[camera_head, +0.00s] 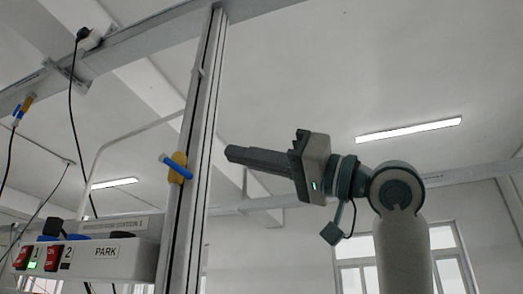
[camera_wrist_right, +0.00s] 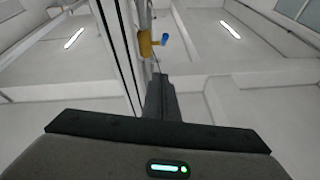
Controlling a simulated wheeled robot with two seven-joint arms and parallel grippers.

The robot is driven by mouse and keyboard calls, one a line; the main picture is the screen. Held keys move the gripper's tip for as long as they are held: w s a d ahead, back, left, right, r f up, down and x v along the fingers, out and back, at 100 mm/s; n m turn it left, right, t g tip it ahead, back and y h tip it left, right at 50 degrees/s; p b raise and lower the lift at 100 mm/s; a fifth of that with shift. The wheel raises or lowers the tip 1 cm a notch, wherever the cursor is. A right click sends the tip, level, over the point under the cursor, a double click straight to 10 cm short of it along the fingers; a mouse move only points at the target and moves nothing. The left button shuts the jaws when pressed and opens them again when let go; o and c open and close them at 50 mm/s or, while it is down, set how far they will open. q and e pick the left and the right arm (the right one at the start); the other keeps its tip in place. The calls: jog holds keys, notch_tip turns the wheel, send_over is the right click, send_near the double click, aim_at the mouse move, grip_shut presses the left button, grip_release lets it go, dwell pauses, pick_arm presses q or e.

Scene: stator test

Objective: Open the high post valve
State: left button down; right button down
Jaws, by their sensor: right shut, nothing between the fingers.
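The valve is a yellow body (camera_head: 180,160) with a blue handle (camera_head: 174,168), mounted on the tall grey post (camera_head: 205,110). In the head view the handle slants down to the right across the body. In the right wrist view the yellow body (camera_wrist_right: 146,43) sits on the post and the blue handle (camera_wrist_right: 165,39) sticks out to its right. My right gripper (camera_head: 230,153) is shut and empty, to the right of the valve at nearly its height, its fingers pointing left. It appears apart from the handle. In the wrist view its fingers (camera_wrist_right: 159,82) lie below the valve. My left gripper is out of view.
A station panel (camera_head: 110,262) with red switches and a PARK label stands lower left of the post. A black cable (camera_head: 72,125) hangs from the overhead beam (camera_head: 130,45). Another blue-and-orange fitting (camera_head: 22,110) is at far left.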

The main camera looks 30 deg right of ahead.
aim_at(177, 168)
jog(key=w+a+f+p, duration=0.1)
jog(key=w+a+p, duration=0.2)
jog(key=w+a, duration=0.1)
jog(key=shift+w+a+f+p, duration=0.25)
jog(key=shift+a+f+p, duration=0.05)
jog(key=shift+a+p, duration=0.1)
dwell(0.4)
